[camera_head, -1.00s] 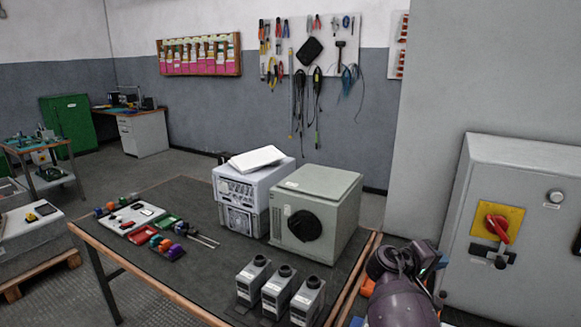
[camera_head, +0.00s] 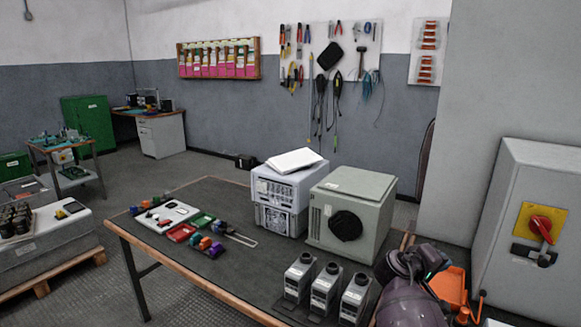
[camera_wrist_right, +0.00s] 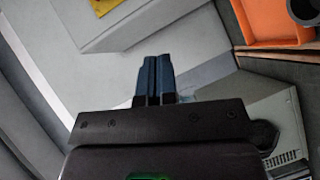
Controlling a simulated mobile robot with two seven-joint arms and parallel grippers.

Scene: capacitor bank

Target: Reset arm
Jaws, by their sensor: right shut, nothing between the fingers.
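My right arm (camera_head: 412,285) comes in at the lower right of the head view, folded beside the table's right end. Its gripper cannot be made out there. In the right wrist view my right gripper (camera_wrist_right: 153,80) shows two dark blue fingers pressed together with nothing between them. The fingers are in front of pale grey surfaces and touch nothing that I can see. My left gripper and arm are not in view.
The table (camera_head: 150,238) carries two grey boxes, three small grey units (camera_head: 325,290) and coloured parts. A grey cabinet with a red switch (camera_head: 541,226) stands right of my arm. An orange bin (camera_head: 449,287) lies between; it also shows in the wrist view (camera_wrist_right: 268,22).

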